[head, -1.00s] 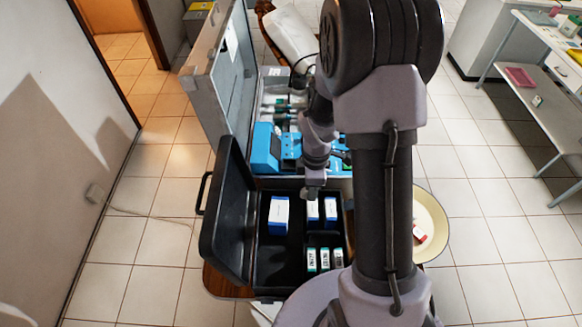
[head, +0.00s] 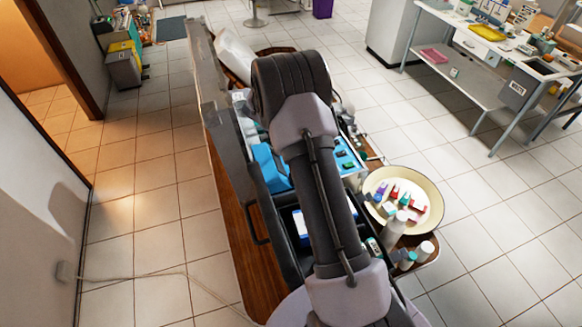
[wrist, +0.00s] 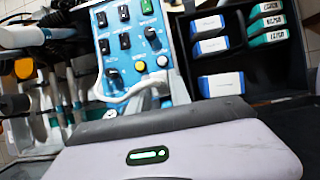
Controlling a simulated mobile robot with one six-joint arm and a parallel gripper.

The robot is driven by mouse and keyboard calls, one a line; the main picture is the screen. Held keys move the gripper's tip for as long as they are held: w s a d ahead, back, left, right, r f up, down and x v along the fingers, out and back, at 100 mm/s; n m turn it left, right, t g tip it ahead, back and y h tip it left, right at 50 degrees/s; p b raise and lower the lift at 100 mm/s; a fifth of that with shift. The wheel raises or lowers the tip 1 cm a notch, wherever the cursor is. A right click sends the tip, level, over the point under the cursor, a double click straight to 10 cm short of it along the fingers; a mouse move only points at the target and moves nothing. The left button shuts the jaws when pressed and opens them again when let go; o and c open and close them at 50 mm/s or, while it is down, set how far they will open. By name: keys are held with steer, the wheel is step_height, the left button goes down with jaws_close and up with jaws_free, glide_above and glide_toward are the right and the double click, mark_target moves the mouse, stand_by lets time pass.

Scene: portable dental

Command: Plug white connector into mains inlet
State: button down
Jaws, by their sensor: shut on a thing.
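In the wrist view the body of my gripper (wrist: 155,100) fills the lower half, with a green light on it. Its fingertips are mostly hidden beyond the body. A white piece (wrist: 146,88), which looks like the white connector, shows just past its front edge, where the jaws are shut. The blue control panel (wrist: 130,45) with black switches and round buttons lies just beyond. I cannot make out the mains inlet in either view. In the head view my arm hides the gripper; the blue unit (head: 268,165) shows beside the arm.
A black case (wrist: 262,75) holds several small boxes right of the panel. A cream bowl (head: 425,185) with small items and several white bottles (head: 393,230) stand right of my arm. A white cable (head: 140,277) runs from a wall socket (head: 65,271) across the floor.

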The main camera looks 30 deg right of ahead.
steer(key=shift+d+f, duration=0.15)
steer(key=shift+f+b, duration=0.55)
steer(key=shift+b, duration=0.1)
step_height(320, 180, down, 3)
steer(key=shift+r+b, duration=0.2)
steer(key=shift+b, duration=1)
steer(key=shift+r+p, duration=0.3)
steer(key=shift+f, duration=0.35)
steer(key=shift+f, duration=0.25)
steer(key=shift+f+b, duration=0.5)
steer(key=shift+f, duration=0.45)
steer(key=shift+f, duration=0.7)
steer(key=c, duration=1.1)
jaws_free()
